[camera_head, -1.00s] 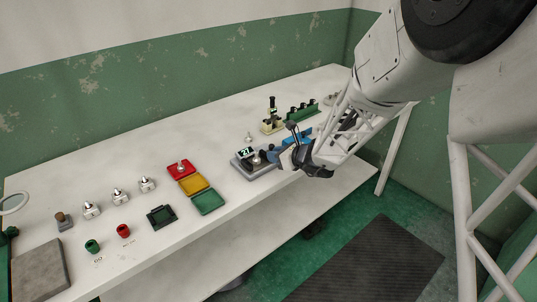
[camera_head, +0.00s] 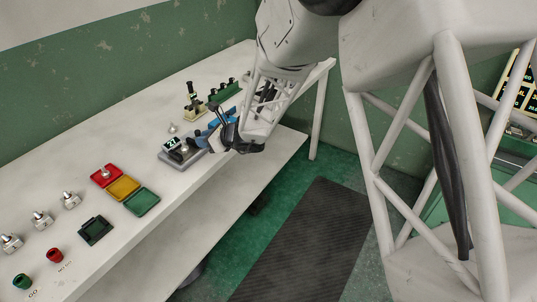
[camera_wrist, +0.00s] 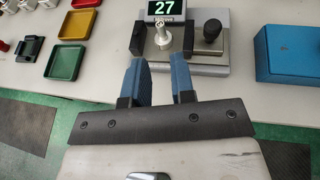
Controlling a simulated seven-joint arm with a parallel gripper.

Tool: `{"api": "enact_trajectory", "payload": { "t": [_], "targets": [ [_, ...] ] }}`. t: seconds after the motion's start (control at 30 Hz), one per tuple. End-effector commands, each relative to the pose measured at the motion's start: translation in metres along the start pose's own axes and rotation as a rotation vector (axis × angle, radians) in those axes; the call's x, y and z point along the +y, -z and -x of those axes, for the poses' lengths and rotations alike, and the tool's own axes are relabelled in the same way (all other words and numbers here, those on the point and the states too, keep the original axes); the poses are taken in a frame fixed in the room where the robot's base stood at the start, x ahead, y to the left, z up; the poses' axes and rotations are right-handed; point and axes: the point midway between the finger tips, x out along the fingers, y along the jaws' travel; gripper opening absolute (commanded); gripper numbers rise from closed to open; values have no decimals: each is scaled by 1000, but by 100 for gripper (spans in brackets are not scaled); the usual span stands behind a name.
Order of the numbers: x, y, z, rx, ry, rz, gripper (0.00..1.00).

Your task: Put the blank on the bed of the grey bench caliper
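The grey bench caliper (camera_head: 182,156) stands near the front edge of the bench, its display reading 27. It also shows in the wrist view (camera_wrist: 220,67), ahead of my fingers. A small pale metal piece that looks like the blank (camera_wrist: 161,30) stands upright on the bed, just below the display and left of a black knob (camera_wrist: 207,35). Whether it touches the jaws I cannot tell. My gripper (camera_wrist: 160,64) is open, its two blue fingers apart and nothing between them.
Another small metal piece (camera_head: 173,128) stands behind the caliper. A blue box (camera_wrist: 290,52) is right of the caliper. A cream stand (camera_head: 193,105) stands farther back.

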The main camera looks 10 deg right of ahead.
Motion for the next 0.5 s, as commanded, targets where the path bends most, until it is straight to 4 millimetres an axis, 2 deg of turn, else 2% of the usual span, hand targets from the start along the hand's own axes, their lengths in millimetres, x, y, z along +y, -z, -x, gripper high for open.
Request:
{"api": "enact_trajectory", "payload": {
  "t": [0.17, 0.27, 0.37, 0.5],
  "targets": [
    [4, -5, 6, 5, -13, 30, 23],
    [11, -13, 16, 15, -36, 87, 23],
    [22, -23, 33, 33, -74, 177, 23],
    [45, -41, 67, 70, -147, 359, 23]
  ]
}}
